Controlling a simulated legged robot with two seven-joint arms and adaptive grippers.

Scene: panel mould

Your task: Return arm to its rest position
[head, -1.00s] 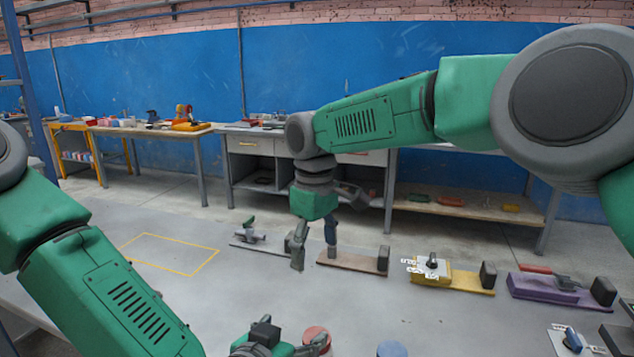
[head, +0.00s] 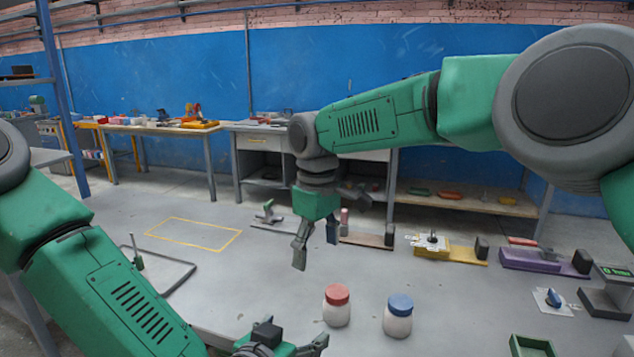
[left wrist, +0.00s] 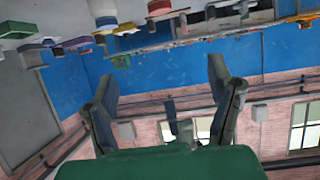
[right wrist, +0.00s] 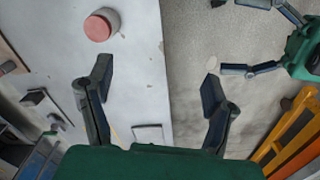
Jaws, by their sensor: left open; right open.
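My right gripper (head: 316,248) hangs above the grey table (head: 270,290), fingers apart and empty, pointing down. It also shows in the right wrist view (right wrist: 157,75), spread with nothing between the fingers. My left gripper (head: 290,345) is low at the bottom edge of the head view, partly cut off. In the left wrist view (left wrist: 160,75) its fingers are wide apart and empty. A red-lidded white jar (head: 337,307) and a blue-lidded white jar (head: 399,316) stand upright on the table, apart from both grippers.
Wooden, yellow (head: 448,252) and purple (head: 540,262) fixtures line the table's far side. A yellow outline (head: 195,234) marks bare table. A dark frame with a post (head: 138,262) lies at left; a green tray (head: 532,346) is at front right.

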